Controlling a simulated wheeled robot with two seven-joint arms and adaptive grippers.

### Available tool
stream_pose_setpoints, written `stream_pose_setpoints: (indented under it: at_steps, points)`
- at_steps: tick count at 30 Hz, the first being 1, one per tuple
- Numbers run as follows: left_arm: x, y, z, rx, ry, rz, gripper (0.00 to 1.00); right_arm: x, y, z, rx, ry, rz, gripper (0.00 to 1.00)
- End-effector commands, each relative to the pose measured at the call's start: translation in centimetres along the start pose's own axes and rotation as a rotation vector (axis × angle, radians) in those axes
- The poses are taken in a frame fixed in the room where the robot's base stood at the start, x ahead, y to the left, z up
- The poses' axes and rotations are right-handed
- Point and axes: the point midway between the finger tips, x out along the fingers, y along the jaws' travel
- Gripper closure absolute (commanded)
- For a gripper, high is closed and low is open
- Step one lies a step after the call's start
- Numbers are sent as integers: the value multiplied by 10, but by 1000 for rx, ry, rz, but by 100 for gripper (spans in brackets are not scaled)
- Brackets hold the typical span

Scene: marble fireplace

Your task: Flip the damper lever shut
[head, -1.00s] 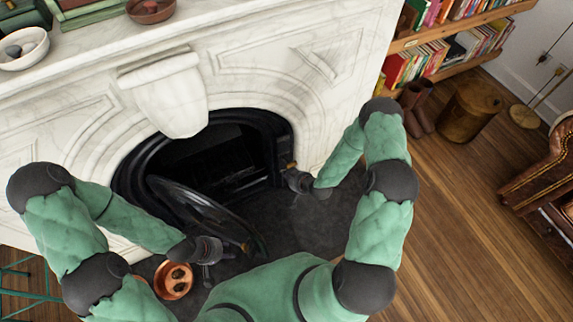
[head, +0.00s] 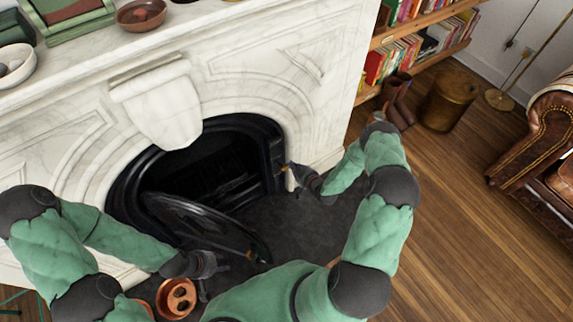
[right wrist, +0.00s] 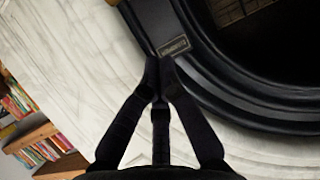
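The black arched fireplace surround (head: 125,190) stands in the white marble front. A small brass-coloured labelled plate (right wrist: 174,46) is on a dark flat piece at the surround's edge in the right wrist view; a small brass spot (head: 284,169) shows there in the head view. I cannot clearly make out a separate damper lever. My right gripper (right wrist: 160,64) has its fingertips together just below the plate, with nothing visible between them. In the head view my right gripper (head: 291,169) is beside the surround's right edge. My left gripper (head: 216,274) is low, near the hearth; its finger opening is unclear.
A dark oval panel with a brass knob (head: 206,225) leans out of the firebox between my arms. A copper pot (head: 176,298) sits below my left gripper. Bookshelves (head: 420,45) and a leather chair (head: 540,135) are at right.

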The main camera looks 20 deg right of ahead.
Motion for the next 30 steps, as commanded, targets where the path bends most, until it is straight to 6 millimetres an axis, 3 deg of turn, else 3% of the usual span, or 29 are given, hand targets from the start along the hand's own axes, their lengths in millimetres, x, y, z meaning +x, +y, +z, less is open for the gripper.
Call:
stream_pose_setpoints:
  at_steps: [5, 19, 24, 30]
  points:
    - [7, -3, 0, 0, 0, 0, 60, 16, -1, 1, -3, 2, -1, 100]
    - [42, -15, -2, 0, 0, 0, 60, 102, -2, 3, -1, 1, -2, 100]
    - [50, -18, -2, 0, 0, 0, 60, 92, 0, 26, 2, -3, 1, 100]
    - [54, -19, -2, 0, 0, 0, 60, 87, 0, 37, 1, -1, 0, 100]
